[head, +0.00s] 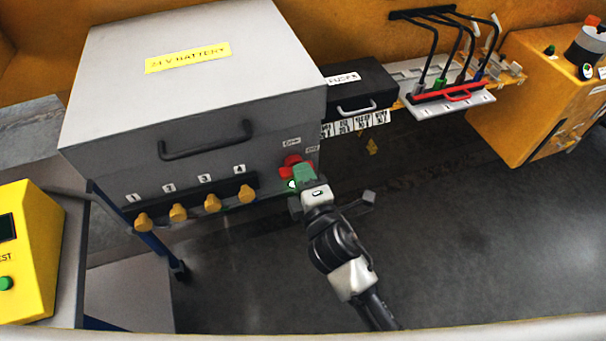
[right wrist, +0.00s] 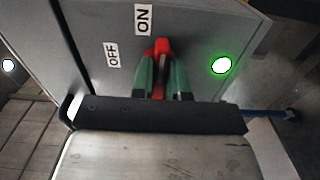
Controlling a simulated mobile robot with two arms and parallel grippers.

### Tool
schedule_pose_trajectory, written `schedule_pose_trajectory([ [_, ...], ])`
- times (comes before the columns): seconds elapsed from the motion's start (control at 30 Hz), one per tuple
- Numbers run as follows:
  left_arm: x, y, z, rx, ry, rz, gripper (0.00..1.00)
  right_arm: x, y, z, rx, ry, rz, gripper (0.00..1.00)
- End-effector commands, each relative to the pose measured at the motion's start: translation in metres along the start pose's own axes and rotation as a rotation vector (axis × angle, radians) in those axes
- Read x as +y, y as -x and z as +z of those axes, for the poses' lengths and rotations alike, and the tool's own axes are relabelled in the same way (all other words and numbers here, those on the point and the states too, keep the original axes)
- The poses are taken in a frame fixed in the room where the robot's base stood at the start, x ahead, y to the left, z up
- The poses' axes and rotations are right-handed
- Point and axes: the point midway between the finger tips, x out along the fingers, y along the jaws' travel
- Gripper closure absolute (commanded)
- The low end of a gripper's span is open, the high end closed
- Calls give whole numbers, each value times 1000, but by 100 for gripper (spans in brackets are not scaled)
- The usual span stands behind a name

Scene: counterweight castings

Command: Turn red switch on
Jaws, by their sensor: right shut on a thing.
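The red switch (head: 291,160) is on the front of the grey battery box (head: 200,90), near its lower right corner. My right gripper (head: 303,174) reaches it from below, with green fingers at the switch. In the right wrist view the fingers (right wrist: 163,75) are shut on the red switch (right wrist: 160,46), one on each side. The ON label (right wrist: 143,19) and OFF label (right wrist: 112,55) are beside it; the red part is nearer ON. A green light (right wrist: 221,65) glows to the right of the switch. My left gripper is not in view.
Several orange knobs (head: 178,212) line the box's lower front, under a black handle (head: 207,143). A black fuse case (head: 358,92) is to the right. A yellow tester (head: 28,250) stands at far left. The floor below the box is clear.

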Motion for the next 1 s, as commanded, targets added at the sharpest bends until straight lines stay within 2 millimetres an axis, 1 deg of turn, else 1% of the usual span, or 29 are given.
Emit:
schedule_pose_trajectory([
  [0.37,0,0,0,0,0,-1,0,-1,0,0,0,-14,-3,100],
  [0.4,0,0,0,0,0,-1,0,-1,0,0,0,-14,-3,83],
  [0.57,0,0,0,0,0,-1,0,-1,0,0,0,-13,-2,60],
  [0.87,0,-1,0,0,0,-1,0,-1,2,0,0,-10,-1,60],
  [0.97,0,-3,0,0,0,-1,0,-2,11,0,0,-10,-3,60],
  [1.0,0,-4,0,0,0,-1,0,-2,17,0,0,-10,-2,60],
])
